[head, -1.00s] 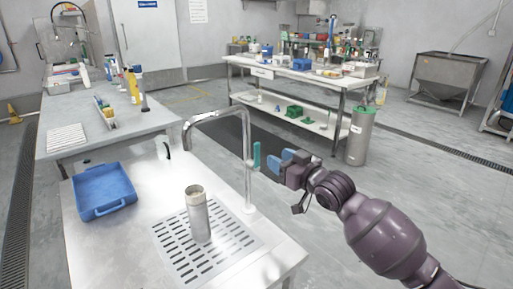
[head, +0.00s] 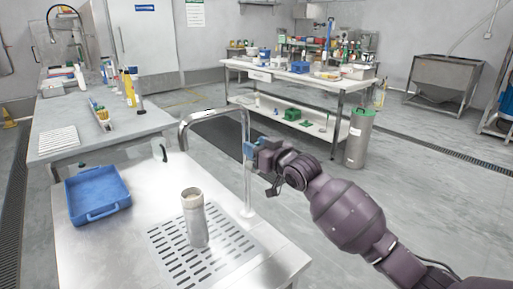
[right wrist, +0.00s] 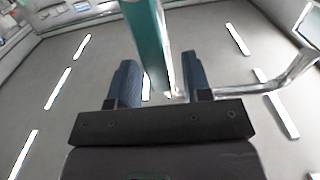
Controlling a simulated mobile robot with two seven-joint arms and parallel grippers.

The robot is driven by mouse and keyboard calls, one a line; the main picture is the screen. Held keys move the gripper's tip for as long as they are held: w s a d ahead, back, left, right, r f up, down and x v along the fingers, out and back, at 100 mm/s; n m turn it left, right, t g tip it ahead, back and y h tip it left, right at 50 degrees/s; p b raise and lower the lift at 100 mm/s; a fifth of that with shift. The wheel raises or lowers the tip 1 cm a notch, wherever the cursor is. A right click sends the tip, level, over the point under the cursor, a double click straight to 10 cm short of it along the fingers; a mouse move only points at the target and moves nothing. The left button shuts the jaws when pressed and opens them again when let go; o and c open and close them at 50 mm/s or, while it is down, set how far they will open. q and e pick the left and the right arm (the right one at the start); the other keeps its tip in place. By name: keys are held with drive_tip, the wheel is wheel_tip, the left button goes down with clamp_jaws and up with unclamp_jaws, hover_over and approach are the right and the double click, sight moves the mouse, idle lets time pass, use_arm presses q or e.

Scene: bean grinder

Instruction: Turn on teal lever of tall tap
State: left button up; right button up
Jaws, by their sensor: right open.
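The tall metal tap (head: 246,165) rises from the steel counter and its spout bends left over the drain grate. In the head view its teal lever is hidden behind my right gripper (head: 252,147). In the right wrist view the teal lever (right wrist: 150,45) runs down between the two blue fingers of my right gripper (right wrist: 157,85). The fingers are open, one on each side of the lever, with a gap to the left finger and a smaller one to the right. My left gripper is not in view.
A metal cylinder (head: 195,218) stands upright on the drain grate (head: 170,250) under the spout. A blue tray (head: 97,192) lies on the counter (head: 110,245) at left. A grey canister (head: 358,138) stands on the floor behind my right arm.

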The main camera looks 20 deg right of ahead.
drive_tip(key=shift+c, duration=0.3)
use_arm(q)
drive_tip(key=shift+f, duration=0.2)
use_arm(e)
clamp_jaws()
use_arm(q)
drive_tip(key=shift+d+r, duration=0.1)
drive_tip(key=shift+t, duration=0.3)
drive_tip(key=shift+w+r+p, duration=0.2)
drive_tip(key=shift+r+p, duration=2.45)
drive_tip(key=shift+p, duration=0.3)
use_arm(e)
drive_tip(key=s+a+f+n, duration=0.2)
drive_tip(key=a+f+n, duration=0.3)
drive_tip(key=n, duration=0.9)
drive_tip(key=shift+s+a, duration=0.2)
drive_tip(key=shift+a, duration=0.65)
